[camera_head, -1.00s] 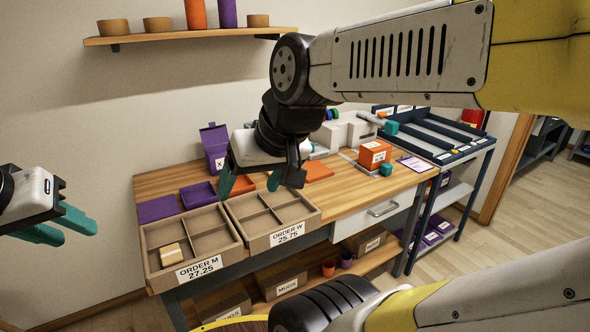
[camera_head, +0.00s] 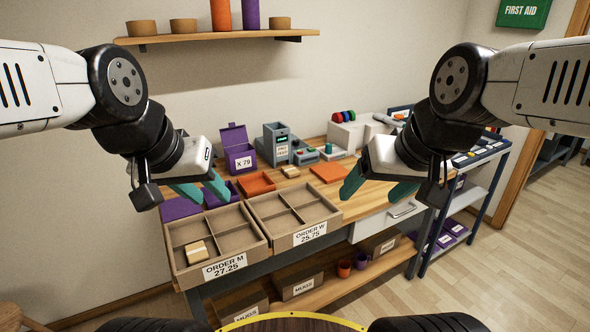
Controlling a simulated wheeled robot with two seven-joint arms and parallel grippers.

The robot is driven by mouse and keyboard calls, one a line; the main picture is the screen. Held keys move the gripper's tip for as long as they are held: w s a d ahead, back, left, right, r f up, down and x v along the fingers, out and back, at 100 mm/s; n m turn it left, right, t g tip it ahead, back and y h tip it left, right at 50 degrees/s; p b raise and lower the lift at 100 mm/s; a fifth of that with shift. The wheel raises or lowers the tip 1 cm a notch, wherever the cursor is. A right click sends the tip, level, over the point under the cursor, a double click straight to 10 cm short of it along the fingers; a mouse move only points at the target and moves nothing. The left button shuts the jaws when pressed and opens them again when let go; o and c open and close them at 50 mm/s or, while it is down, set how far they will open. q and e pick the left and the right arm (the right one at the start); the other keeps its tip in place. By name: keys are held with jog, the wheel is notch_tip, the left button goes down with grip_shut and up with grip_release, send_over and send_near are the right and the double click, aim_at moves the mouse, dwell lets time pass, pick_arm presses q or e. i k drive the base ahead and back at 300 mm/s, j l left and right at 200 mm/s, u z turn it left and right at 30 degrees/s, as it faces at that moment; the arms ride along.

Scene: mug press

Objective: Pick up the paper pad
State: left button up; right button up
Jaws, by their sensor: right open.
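I cannot tell for sure which item is the paper pad. A small tan block (camera_head: 290,171) lies on the wooden table behind the order boxes. A second tan block (camera_head: 197,251) sits in a front compartment of the ORDER M box (camera_head: 233,268). A flat orange piece (camera_head: 328,173) lies on the table at right. My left gripper (camera_head: 210,197) is open and empty above the back of the ORDER M box. My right gripper (camera_head: 372,197) is open and empty above the table's front part, right of the ORDER W box (camera_head: 317,233).
A purple bin marked X 79 (camera_head: 238,152), a dark grey machine (camera_head: 277,143) and a white rack (camera_head: 346,135) stand at the back. Purple (camera_head: 180,209) and orange (camera_head: 256,184) trays lie behind the boxes. A shelf (camera_head: 220,35) hangs above.

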aim_at(290, 171)
jog(key=u, duration=0.35)
jog(key=i+l+u, duration=0.15)
jog(key=u, duration=0.2)
jog(key=i+l+u, duration=0.15)
jog(key=l+u, duration=0.2)
jog(key=i+l+u, duration=0.1)
jog(key=u, duration=0.3)
jog(key=i+l, duration=0.1)
jog(key=l, duration=0.35)
jog(key=i+l, duration=0.1)
jog(key=l, duration=0.3)
jog(key=i+l, duration=0.1)
jog(key=l, duration=0.35)
